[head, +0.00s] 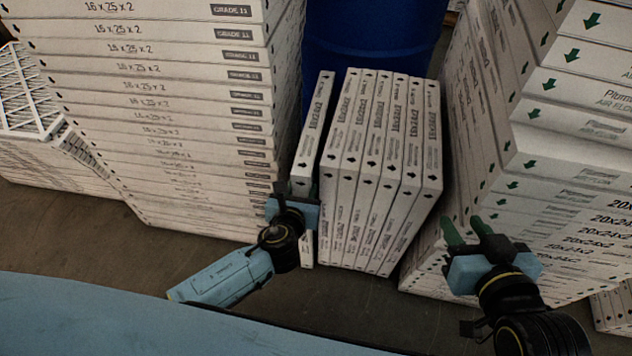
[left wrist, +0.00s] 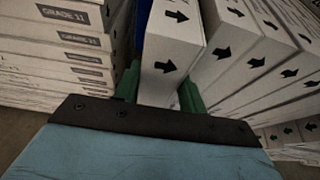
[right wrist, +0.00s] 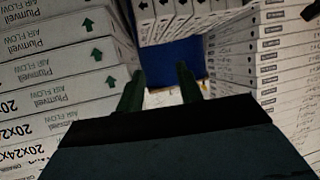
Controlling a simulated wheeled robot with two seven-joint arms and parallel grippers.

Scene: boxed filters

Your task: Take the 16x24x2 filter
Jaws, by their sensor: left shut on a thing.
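A row of thin white boxed filters (head: 381,150) stands on edge between two tall stacks; their size print is too blurred to read surely. The leftmost filter (head: 317,115) stands a little apart from the others. My left gripper (head: 305,188) is shut on this leftmost filter at its front edge. In the left wrist view the filter (left wrist: 172,42) sits between the green fingers (left wrist: 160,92). My right gripper (head: 465,229) is open and empty in front of the right stack; its fingers (right wrist: 160,85) are apart in the right wrist view.
A tall stack of 16x25x2 boxes (head: 150,100) stands close at the left. A stack with 20x24x2 boxes (head: 560,190) stands at the right. A blue barrel (head: 375,35) is behind the row. Bare floor (head: 345,295) shows in front. A white wire rack (head: 30,95) is far left.

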